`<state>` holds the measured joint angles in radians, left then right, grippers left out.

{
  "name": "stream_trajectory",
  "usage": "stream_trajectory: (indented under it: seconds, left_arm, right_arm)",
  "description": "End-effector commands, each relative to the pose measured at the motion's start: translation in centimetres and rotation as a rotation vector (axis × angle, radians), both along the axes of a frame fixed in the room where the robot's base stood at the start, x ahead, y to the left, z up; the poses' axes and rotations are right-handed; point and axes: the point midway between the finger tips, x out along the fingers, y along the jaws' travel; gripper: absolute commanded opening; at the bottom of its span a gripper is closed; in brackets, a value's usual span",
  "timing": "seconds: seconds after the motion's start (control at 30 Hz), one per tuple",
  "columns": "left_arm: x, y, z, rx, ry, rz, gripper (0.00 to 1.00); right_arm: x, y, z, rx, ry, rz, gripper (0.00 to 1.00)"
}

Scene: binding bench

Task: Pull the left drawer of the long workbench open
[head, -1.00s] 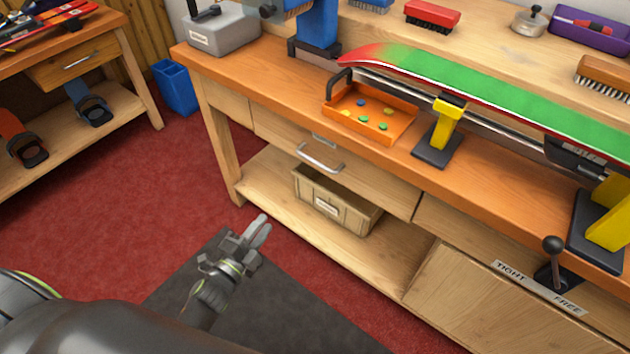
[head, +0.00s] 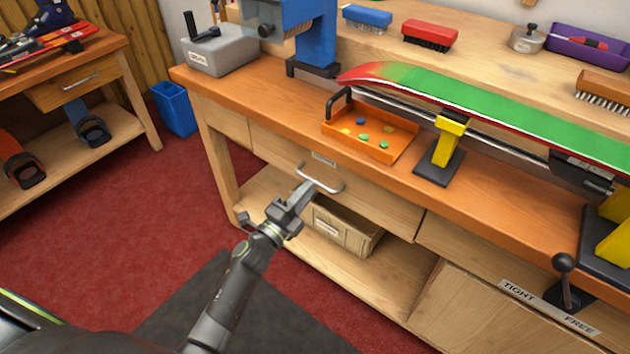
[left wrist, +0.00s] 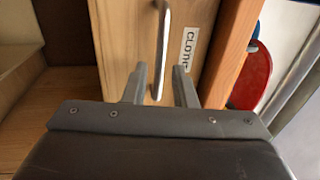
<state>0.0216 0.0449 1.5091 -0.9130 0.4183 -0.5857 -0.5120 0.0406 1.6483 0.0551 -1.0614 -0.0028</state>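The left drawer (head: 375,198) of the long workbench (head: 440,205) is closed, its wooden front flush with the bench. Its metal bar handle (head: 322,180) sits below a small label. My left gripper (head: 303,192) is at the left end of this handle in the head view. In the left wrist view my left gripper (left wrist: 160,88) is open, with one finger on each side of the handle (left wrist: 162,45). The handle lies between the fingers without visible contact. A label (left wrist: 187,48) on the drawer front (left wrist: 125,45) is partly hidden by a finger. My right gripper is not in view.
A wooden box (head: 343,228) stands on the lower shelf under the drawer. Red floor (head: 110,235) lies open to the left.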

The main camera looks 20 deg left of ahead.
Motion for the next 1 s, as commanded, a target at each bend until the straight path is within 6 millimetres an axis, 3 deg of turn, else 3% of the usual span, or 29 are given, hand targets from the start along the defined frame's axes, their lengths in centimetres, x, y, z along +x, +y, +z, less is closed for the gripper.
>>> stream_trajectory:
  seconds: [0.23, 0.63, 0.83, 1.0]
  left_arm:
    - [3.1, -1.1, 0.6, 0.0, -0.001, 0.0, 0.24]
    - [3.8, -1.4, 0.8, 0.0, 0.001, 0.001, 0.24]
    - [3.8, -1.4, 0.8, 0.0, 0.001, 0.001, 0.01]
    - [3.8, -1.4, 0.8, 0.0, 0.001, 0.001, 0.0]
  right_arm:
    - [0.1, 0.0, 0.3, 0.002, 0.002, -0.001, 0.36]
    - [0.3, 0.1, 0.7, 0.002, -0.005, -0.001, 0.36]
    - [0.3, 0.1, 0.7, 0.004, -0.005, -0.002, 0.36]
    - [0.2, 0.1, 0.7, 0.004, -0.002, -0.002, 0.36]
